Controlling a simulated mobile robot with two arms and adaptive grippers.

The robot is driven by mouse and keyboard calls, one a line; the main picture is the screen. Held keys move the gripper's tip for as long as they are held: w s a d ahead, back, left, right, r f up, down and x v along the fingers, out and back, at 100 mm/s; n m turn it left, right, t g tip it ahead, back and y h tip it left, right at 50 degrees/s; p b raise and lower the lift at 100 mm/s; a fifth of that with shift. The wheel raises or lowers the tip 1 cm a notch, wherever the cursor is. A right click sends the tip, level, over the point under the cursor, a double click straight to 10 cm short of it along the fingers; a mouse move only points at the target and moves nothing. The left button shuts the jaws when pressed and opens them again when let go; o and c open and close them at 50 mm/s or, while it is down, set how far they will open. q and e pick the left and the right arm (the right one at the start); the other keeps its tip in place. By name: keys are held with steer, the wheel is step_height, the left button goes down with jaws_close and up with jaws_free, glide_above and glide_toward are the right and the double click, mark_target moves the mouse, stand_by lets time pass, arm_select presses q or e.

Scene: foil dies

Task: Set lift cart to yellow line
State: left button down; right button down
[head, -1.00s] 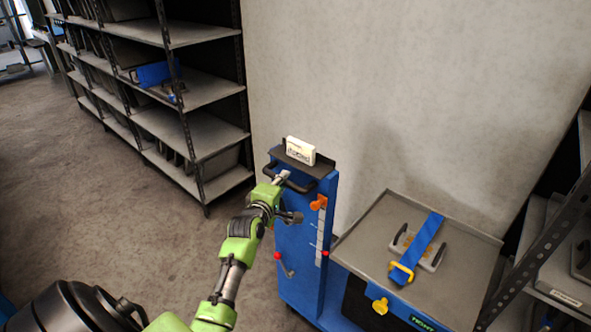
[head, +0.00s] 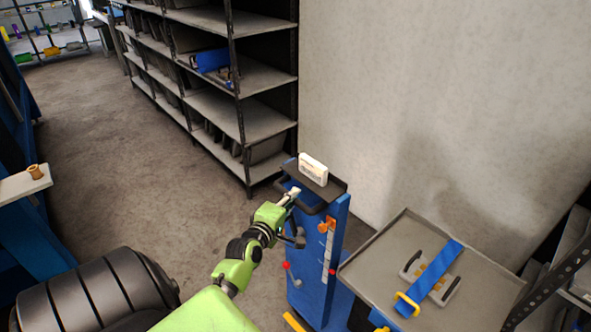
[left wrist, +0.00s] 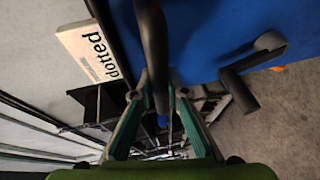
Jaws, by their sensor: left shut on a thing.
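The lift cart (head: 311,268) is a blue column with a black handle, red knobs and a scale on its face. Its grey platform (head: 385,262) carries a grey die with two handles (head: 447,290) under a blue strap (head: 436,268). My left gripper (head: 294,193) is shut on the cart's handle, which runs between its fingers in the left wrist view (left wrist: 155,60). A short piece of yellow line (head: 293,322) shows on the floor by the cart's base. The rest of it is hidden or out of frame. My right gripper is not in view.
A grey shelf rack (head: 235,113) stands behind and left of the cart, near a pale wall (head: 430,90). Another rack (head: 572,262) is close at the right. A bench with a tan object (head: 35,172) is at the left. Open floor (head: 130,170) lies between.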

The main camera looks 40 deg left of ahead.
arm_select(q)
steer(key=shift+w, duration=0.3)
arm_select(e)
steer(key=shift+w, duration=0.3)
arm_select(q)
steer(key=c, duration=2)
jaws_free()
steer(key=shift+o, duration=0.2)
steer(key=shift+s, duration=0.1)
steer(key=shift+s, duration=0.15)
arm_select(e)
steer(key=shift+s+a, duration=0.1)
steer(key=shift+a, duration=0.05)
arm_select(q)
steer(key=v, duration=1.1)
steer(key=shift+s+d, duration=0.2)
steer(key=shift+s, duration=0.15)
steer(key=shift+r, duration=0.1)
